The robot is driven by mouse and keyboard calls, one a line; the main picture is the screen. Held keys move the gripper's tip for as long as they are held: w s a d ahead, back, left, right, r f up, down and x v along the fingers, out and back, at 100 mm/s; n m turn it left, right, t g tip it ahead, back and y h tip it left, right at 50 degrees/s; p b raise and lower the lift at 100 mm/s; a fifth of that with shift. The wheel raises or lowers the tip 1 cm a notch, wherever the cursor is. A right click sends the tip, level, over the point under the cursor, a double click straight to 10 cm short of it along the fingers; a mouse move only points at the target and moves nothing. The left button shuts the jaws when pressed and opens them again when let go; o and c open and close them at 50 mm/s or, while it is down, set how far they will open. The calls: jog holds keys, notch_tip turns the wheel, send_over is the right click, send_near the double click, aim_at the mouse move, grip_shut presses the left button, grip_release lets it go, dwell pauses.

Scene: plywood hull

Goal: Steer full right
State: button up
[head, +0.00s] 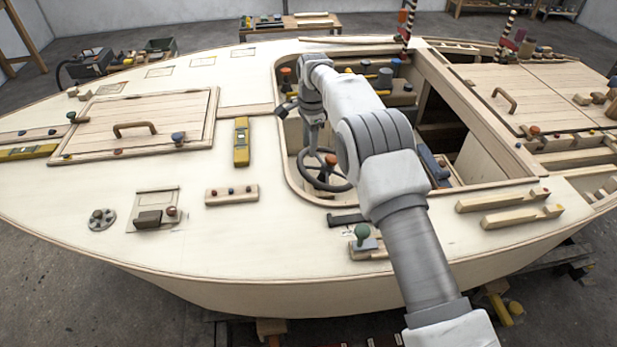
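A dark steering wheel (312,172) with thin spokes sits inside the cockpit opening in the hull, left of my forearm. Its rim shows a reddish-brown knob (331,159) at the upper right. My arm reaches in from the lower right, and its end bends down over the wheel. My gripper (314,148) points down at the wheel's upper middle. Its fingers are small and dark here, and I cannot tell whether they touch the wheel or are open or shut. My arm hides part of the cockpit to the right of the wheel.
A hatch with a handle (134,128) lies on the left deck, with a yellow level (241,142) beside it. A green-knobbed lever (362,235) stands at the near cockpit edge. The cockpit's raised rim surrounds the wheel. Wooden blocks (510,208) lie on the right deck.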

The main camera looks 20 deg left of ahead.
aim_at(308, 175)
jog(key=s+d+r+n+t+y+b, duration=0.1)
jog(key=s+d+r+n+t+b, duration=0.2)
jog(key=n, duration=0.8)
jog(key=s+d+r+n+y+b, duration=0.15)
jog(key=s+n, duration=0.25)
jog(key=n, duration=0.7)
jog(key=b+x, duration=0.1)
jog(key=x, duration=0.7)
jog(key=b+x, duration=0.1)
jog(key=x, duration=0.7)
jog(key=shift+w+d+f+b, duration=0.15)
jog(key=shift+w+f+b, duration=0.1)
jog(key=shift+b, duration=0.1)
jog(key=shift+c, duration=0.2)
grip_shut()
jog(key=shift+m, duration=0.3)
